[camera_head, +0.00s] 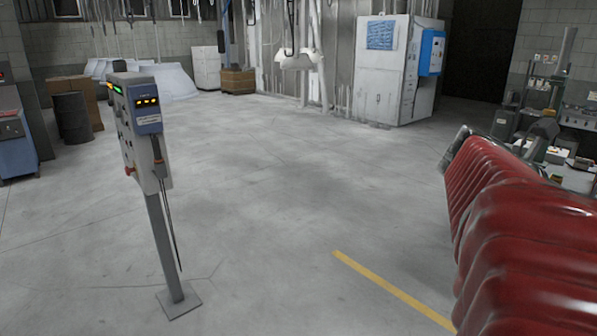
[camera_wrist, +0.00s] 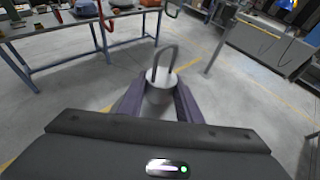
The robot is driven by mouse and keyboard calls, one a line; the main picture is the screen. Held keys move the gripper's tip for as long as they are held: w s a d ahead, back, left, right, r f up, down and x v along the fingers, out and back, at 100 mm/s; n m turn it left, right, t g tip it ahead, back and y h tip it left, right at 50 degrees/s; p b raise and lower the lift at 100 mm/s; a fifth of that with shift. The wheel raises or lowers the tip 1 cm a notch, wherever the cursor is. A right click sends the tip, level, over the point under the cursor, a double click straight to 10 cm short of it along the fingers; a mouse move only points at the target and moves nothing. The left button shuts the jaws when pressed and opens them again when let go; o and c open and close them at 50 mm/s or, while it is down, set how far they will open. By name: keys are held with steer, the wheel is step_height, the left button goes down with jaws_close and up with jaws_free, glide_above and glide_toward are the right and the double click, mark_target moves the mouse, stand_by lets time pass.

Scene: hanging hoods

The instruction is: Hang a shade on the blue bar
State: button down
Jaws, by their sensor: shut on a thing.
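In the wrist view my gripper (camera_wrist: 158,98) is shut on a pale grey shade (camera_wrist: 161,77). The shade is a small rounded body with a grey loop standing up from its top. The purple fingers press on its two sides, and its lower part is partly hidden by the gripper. It is held above the grey floor. My gripper does not show in the head view. I cannot make out a blue bar for hanging in either view.
A control post (camera_head: 148,135) stands at left in the head view. A white cabinet (camera_head: 388,70) and a white hanging hood (camera_head: 298,60) are at the back. In the wrist view a workbench (camera_wrist: 75,30) with blue legs stands at upper left. The middle floor is clear.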

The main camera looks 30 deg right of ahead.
steer(key=shift+w+d+f, duration=0.1)
steer(key=shift+w+d, duration=0.2)
steer(key=shift+d, duration=0.95)
steer(key=shift+w+d, duration=0.25)
steer(key=shift+d, duration=1.05)
steer(key=shift+w+d+f, duration=0.1)
steer(key=shift+w+d, duration=0.2)
steer(key=shift+d, duration=0.95)
steer(key=shift+r, duration=0.1)
steer(key=shift+w+d, duration=0.25)
steer(key=shift+w, duration=0.1)
steer(key=shift+w+d, duration=0.1)
steer(key=shift+d, duration=0.55)
steer(key=shift+w+d, duration=0.1)
steer(key=shift+d, duration=0.25)
steer(key=shift+w+d, duration=0.1)
steer(key=shift+d, duration=0.35)
steer(key=shift+w+d, duration=0.15)
steer(key=shift+d, duration=0.55)
steer(key=shift+w+d, duration=0.1)
steer(key=shift+d, duration=0.35)
steer(key=shift+f, duration=1.3)
